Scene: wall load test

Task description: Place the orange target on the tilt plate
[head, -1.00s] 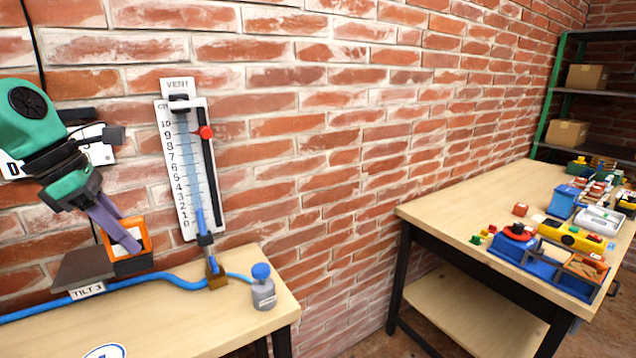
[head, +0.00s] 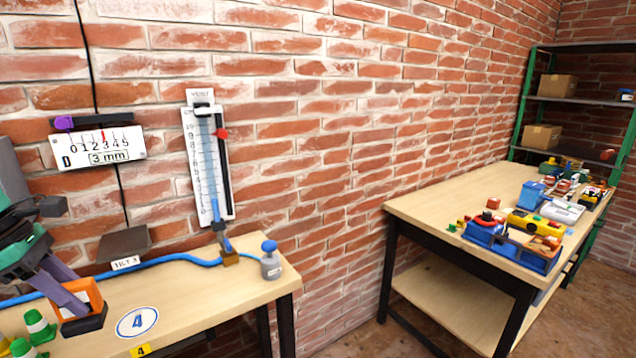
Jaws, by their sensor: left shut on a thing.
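My left gripper (head: 62,293) is at the lower left, shut on the orange target (head: 94,297), an orange frame with a white face and a dark base. It holds the target above the near part of the left bench, to the left of the round blue-and-white 4 mark. The tilt plate (head: 124,245) is a dark plate on the wall side of this bench with a white label in front. The plate's top is bare, and the target is apart from it, nearer to me and to the left. My right gripper is not in view.
A wall gauge (head: 92,147) reads 3 mm. A second bench (head: 430,205) at right holds several items.

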